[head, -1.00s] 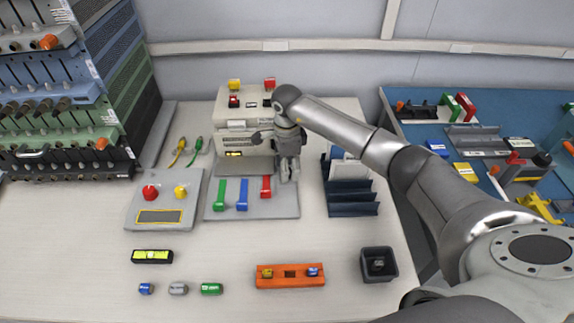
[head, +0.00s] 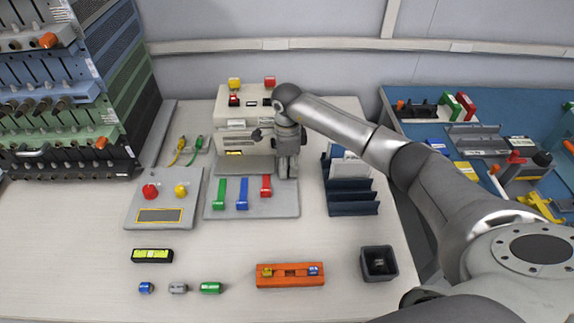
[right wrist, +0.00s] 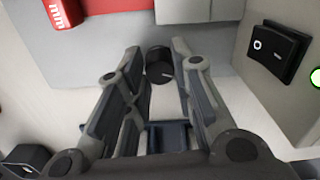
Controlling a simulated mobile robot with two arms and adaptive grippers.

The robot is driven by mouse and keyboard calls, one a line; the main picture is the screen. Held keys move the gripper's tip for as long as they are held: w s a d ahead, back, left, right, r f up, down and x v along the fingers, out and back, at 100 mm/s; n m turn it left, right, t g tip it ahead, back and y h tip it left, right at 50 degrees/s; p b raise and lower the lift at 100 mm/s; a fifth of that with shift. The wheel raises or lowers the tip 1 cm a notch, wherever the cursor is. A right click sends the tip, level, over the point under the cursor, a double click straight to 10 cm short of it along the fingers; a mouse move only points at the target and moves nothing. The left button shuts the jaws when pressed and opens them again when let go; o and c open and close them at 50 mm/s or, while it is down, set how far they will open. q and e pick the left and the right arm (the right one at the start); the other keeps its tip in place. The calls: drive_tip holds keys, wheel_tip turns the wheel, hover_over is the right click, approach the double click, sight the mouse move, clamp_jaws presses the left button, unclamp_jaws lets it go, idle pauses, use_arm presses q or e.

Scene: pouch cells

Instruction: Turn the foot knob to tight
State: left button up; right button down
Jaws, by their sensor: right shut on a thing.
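The foot knob (right wrist: 160,66) is a small dark round knob in the right wrist view, low beside the grey base plate. My right gripper (right wrist: 168,50) has its fingertips on either side of it and is shut on it. The contact itself is partly hidden by the fingers. In the head view my right gripper (head: 287,168) points down beside the machine (head: 230,110), behind the red lever (head: 266,186); the knob is hidden there. Whether the knob is tight cannot be told. My left gripper is not in view.
Green (head: 219,193) and blue (head: 242,194) levers stand left of the red one. A dark blue rack (head: 352,202) stands close on the right.

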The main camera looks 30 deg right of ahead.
drive_tip(key=m, duration=0.6)
drive_tip(key=shift+m, duration=0.4)
drive_tip(key=m, duration=0.3)
drive_tip(key=shift+m, duration=0.4)
drive_tip(key=m, duration=0.3)
drive_tip(key=shift+r+m, duration=0.1)
drive_tip(key=shift+m, duration=0.2)
drive_tip(key=m+p, duration=0.1)
drive_tip(key=m, duration=0.2)
drive_tip(key=shift+m, duration=0.3)
drive_tip(key=m+p, duration=0.1)
drive_tip(key=m, duration=0.2)
drive_tip(key=shift+m, duration=0.3)
drive_tip(key=m+p, duration=0.1)
drive_tip(key=m, duration=0.2)
drive_tip(key=shift+m+p, duration=0.9)
drive_tip(key=shift+m, duration=1.2)
